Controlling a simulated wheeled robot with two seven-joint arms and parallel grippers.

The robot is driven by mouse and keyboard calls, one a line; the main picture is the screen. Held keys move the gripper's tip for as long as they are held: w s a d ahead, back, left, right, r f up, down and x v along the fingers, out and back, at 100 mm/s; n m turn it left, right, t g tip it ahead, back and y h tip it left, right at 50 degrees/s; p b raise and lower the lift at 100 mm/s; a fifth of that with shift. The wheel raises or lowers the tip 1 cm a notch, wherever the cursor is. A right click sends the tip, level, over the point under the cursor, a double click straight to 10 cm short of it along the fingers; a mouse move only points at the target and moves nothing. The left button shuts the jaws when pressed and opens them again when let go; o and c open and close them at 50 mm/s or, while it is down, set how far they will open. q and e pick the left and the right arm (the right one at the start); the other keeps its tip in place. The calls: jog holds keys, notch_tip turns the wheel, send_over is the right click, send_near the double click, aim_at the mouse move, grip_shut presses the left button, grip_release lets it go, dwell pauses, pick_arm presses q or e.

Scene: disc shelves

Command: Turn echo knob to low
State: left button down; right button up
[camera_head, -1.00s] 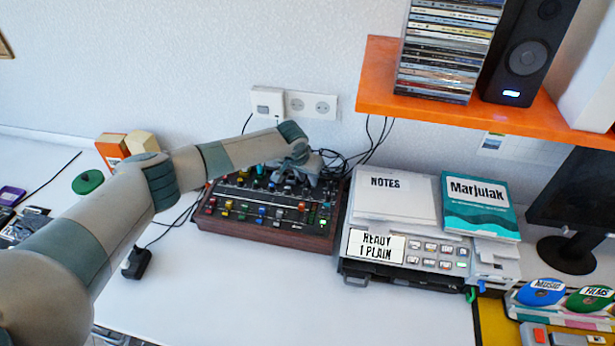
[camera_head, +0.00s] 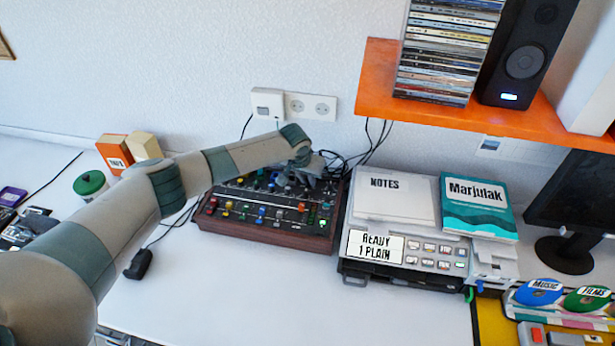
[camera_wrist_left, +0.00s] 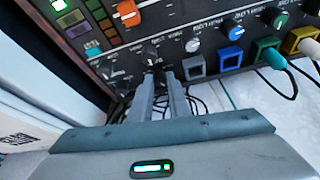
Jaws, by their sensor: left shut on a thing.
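The mixer (camera_head: 265,236) is a dark panel with wooden sides and rows of coloured knobs and buttons, lying on the white table. My left gripper (camera_head: 302,180) is over its back right part. In the left wrist view, my left gripper (camera_wrist_left: 160,78) points down at the panel, its two fingers close together on a small black knob (camera_wrist_left: 150,62). The fingers partly hide that knob, and I cannot read its label or pointer. Another dark knob with a light mark (camera_wrist_left: 116,73) sits beside it. My right gripper is not in view.
A grey machine (camera_head: 400,258) with notes stands close right of the mixer. An orange shelf (camera_head: 370,80) hangs above right.

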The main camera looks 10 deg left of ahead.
pick_arm(q)
jog(key=n+p, duration=0.1)
jog(key=n+y+p, duration=0.1)
jog(key=shift+d+r+n, duration=0.15)
jog(key=shift+d+n, duration=0.05)
jog(key=shift+n, duration=0.2)
jog(key=n+y+p, duration=0.1)
jog(key=n, duration=0.2)
jog(key=shift+d+p, duration=0.1)
jog(key=shift+p, duration=0.25)
jog(key=shift+n+y, duration=0.3)
jog(key=shift+n, duration=0.1)
jog(key=shift+w, duration=0.1)
jog(key=c, duration=1.9)
grip_release()
jog(key=shift+c, duration=0.2)
